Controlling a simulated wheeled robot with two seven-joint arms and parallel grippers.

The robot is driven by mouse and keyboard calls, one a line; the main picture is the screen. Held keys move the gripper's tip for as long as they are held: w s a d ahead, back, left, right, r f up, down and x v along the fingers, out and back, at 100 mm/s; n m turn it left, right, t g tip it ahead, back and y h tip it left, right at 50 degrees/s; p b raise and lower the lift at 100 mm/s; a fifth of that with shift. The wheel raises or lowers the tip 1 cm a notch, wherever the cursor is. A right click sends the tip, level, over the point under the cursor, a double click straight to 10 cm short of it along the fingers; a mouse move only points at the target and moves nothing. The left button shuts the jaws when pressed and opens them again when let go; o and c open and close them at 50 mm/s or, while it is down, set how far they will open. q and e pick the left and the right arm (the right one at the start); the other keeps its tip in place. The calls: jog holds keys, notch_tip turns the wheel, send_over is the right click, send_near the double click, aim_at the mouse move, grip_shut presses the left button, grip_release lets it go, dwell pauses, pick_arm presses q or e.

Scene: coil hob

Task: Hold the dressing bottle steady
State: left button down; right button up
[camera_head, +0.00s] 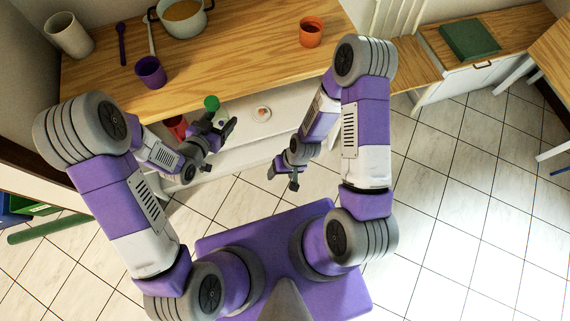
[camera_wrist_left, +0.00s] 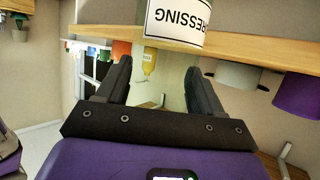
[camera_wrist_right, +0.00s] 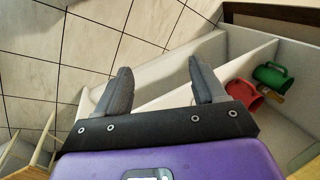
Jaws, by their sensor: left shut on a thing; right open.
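The dressing bottle (camera_wrist_left: 178,20) shows at the top of the left wrist view, its white label with black letters reading upside down.
The wooden counter (camera_head: 235,50) carries a pot (camera_head: 183,20), a purple cup (camera_head: 150,72), a beige cup (camera_head: 69,36) and an orange cup (camera_head: 311,32). A red mug (camera_wrist_right: 244,97) and green mug (camera_wrist_right: 272,76) lie in a white compartment below. Tiled floor (camera_head: 450,180) is clear at right.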

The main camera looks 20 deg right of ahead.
jog(key=shift+m, duration=0.6)
jog(key=s, duration=0.4)
jog(key=shift+s+a+f, duration=0.15)
jog(key=shift+f, duration=0.05)
